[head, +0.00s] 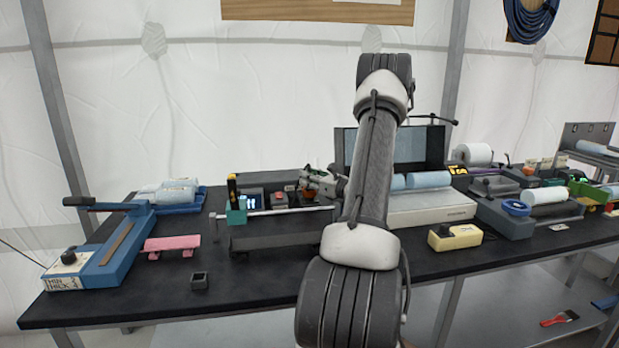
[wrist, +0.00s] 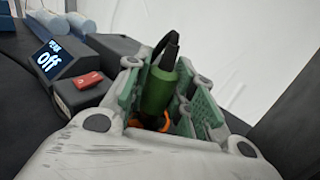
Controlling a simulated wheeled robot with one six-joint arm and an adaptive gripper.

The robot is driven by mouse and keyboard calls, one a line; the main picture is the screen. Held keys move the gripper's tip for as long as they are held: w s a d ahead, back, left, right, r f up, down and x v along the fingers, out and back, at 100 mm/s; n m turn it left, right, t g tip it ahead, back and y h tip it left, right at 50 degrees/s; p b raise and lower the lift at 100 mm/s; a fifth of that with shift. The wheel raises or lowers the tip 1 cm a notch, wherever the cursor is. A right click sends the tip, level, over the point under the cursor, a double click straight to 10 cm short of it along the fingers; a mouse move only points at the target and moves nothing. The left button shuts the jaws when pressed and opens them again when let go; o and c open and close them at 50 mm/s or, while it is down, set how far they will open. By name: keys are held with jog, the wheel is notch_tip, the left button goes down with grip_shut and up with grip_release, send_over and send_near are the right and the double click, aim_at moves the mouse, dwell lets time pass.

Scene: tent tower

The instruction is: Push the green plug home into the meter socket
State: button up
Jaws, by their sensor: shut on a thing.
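My gripper (head: 321,181) reaches over the back middle of the bench in the head view. In the wrist view my gripper (wrist: 168,96) is shut on the green plug (wrist: 159,91), between its green finger pads. A black cable end rises from the plug's top. An orange ring (wrist: 165,123) shows just below the plug; I cannot tell whether it is the socket's rim or how deep the plug sits. The meter (wrist: 62,62) is beside the gripper, its dark display reading "off". The meter's lit display also shows in the head view (head: 251,200). The plug's lower end is hidden.
A small box with a red switch (wrist: 88,80) stands between the meter and my gripper. The front of the bench is mostly clear.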

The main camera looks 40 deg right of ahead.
jog(key=shift+s+a+f, duration=0.1)
jog(key=shift+f, duration=0.2)
jog(key=shift+s+a+f, duration=0.1)
jog(key=shift+a+f, duration=0.05)
jog(key=shift+f, duration=0.15)
jog(key=shift+w+d+r, duration=0.2)
jog(key=shift+d+r, duration=0.05)
jog(key=shift+r, duration=0.4)
dwell(0.7)
jog(key=shift+f, duration=0.25)
dwell(0.7)
